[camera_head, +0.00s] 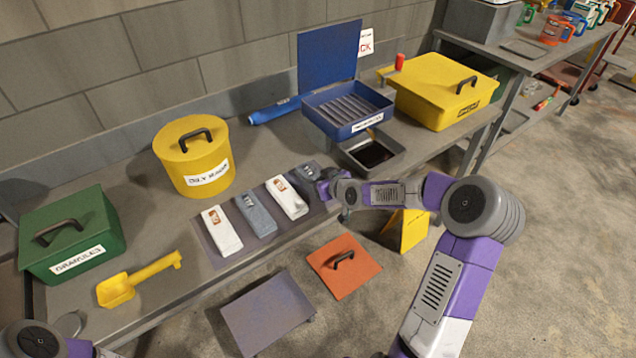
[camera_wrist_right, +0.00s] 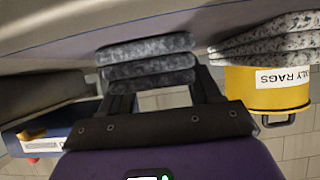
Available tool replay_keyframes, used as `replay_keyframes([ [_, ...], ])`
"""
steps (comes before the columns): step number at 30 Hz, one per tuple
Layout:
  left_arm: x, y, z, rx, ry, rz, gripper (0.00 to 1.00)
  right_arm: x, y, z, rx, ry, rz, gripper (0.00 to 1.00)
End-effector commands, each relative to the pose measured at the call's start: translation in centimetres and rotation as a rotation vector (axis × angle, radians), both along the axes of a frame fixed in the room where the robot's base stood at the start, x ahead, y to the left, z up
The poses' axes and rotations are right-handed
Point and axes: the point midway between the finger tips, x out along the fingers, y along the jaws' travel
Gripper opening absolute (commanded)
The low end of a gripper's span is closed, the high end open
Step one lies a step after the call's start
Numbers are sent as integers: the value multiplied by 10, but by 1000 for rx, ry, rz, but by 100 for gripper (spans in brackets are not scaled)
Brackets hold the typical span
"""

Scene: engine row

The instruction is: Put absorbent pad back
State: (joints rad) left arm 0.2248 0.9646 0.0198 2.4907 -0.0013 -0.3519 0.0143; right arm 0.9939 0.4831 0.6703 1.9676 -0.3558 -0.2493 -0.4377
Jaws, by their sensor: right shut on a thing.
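A row of folded absorbent pads lies on a dark mat (camera_head: 207,249) at the bench's front edge: a white pad (camera_head: 221,231), a grey pad (camera_head: 255,214), another white pad (camera_head: 287,197) and a dark grey pad (camera_head: 304,173) at the right end. My right gripper (camera_head: 326,184) is at the dark grey pad, shut on it. In the right wrist view the dark, layered pad (camera_wrist_right: 150,62) sits at the fingertips. Whether it touches the mat is hard to tell. My left gripper is out of view; only part of its arm shows at the lower left.
A yellow rag bin (camera_head: 190,165), green granules box (camera_head: 72,240), yellow scoop (camera_head: 135,280), open blue tray (camera_head: 345,128) and yellow box (camera_head: 440,92) stand on the bench. A black drip pan (camera_head: 398,160) is near my right gripper. An orange cover (camera_head: 335,280) lies below.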

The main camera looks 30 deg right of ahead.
Motion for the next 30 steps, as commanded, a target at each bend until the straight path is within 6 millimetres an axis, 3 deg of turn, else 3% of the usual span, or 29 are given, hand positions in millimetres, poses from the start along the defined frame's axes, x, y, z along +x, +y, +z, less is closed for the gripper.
replay_keyframes([
  [11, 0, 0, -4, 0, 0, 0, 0, 0, 0, -4, -2, -3, 0, 29],
  [12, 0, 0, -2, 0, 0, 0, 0, 0, 0, -3, -1, -2, 0, 69],
  [16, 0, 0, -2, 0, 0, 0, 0, 0, 0, -2, -1, -2, 0, 88],
  [27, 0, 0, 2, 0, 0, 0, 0, 0, 0, 3, -2, -2, 0, 88],
  [30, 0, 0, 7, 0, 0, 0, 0, -9, -2, 8, -3, -1, -2, 88],
])
